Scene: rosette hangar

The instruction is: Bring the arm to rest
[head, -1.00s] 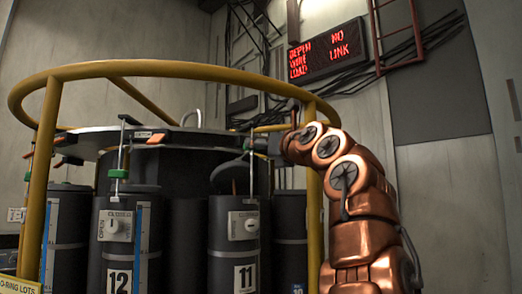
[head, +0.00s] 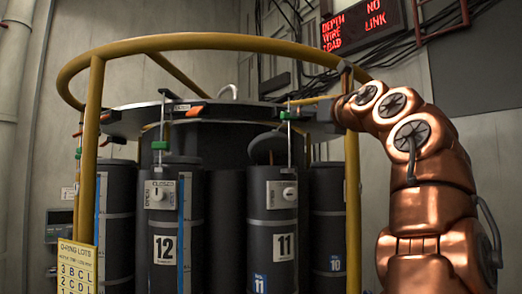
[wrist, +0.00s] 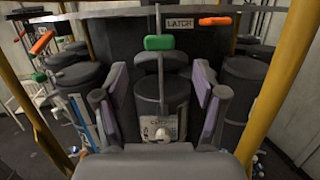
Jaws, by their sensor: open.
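My gripper (wrist: 160,75) is open in the wrist view, with one finger at each side and nothing held between them. Between and beyond the fingers are an upright rod with a green handle (wrist: 159,42) and a dark lidded canister (wrist: 163,90) with a pale plate and knob.
A yellow ring frame (head: 205,42) with upright posts encircles the rosette. Dark canisters numbered 12 (head: 163,225) and 11 (head: 273,225) stand below the top plate; canister 11's lid is tilted up. A yellow O-ring lots sign (head: 77,268) is lower left. A red-lettered display (head: 363,27) hangs behind.

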